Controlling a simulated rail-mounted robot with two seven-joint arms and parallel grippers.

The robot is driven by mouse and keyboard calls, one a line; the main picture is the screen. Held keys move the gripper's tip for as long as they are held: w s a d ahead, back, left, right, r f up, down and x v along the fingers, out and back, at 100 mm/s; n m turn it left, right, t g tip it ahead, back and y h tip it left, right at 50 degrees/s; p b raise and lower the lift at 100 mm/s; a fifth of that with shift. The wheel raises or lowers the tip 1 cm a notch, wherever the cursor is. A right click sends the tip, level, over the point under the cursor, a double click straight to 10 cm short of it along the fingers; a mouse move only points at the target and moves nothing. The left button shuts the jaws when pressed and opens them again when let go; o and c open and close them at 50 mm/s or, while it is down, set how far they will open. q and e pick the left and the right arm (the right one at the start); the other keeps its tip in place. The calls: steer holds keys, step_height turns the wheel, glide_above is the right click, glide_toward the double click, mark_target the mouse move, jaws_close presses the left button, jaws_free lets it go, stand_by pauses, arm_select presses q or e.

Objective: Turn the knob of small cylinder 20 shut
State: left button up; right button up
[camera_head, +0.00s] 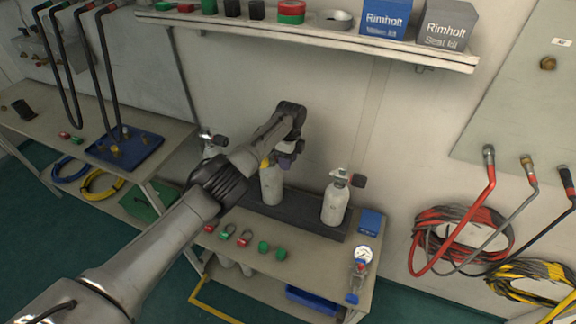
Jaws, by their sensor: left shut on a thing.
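Three small white cylinders stand upright in a dark rack (300,216) on the bench: a left one (209,151) mostly behind my arm, a middle one (271,187) and a right one (335,205). Their numbers are too small to read, so I cannot tell which is 20. My left gripper (284,160) points down at the top of the middle cylinder and is shut at its valve, seemingly on the knob, which is hidden by the fingers. The right cylinder's dark knob (358,181) sticks out to the right, clear of the gripper. My right gripper is out of view.
A shelf (330,37) with boxes runs above. A pressure gauge (362,256), a blue box (371,222) and several red and green rings lie along the bench. Coiled hoses (445,236) hang at the right. A blue tray (125,147) sits on the left table.

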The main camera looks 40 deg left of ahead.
arm_select(q)
steer(key=shift+f, duration=0.1)
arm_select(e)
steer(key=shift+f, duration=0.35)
arm_select(q)
steer(key=o, duration=0.9)
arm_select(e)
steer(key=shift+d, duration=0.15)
arm_select(q)
steer(key=shift+r, duration=0.2)
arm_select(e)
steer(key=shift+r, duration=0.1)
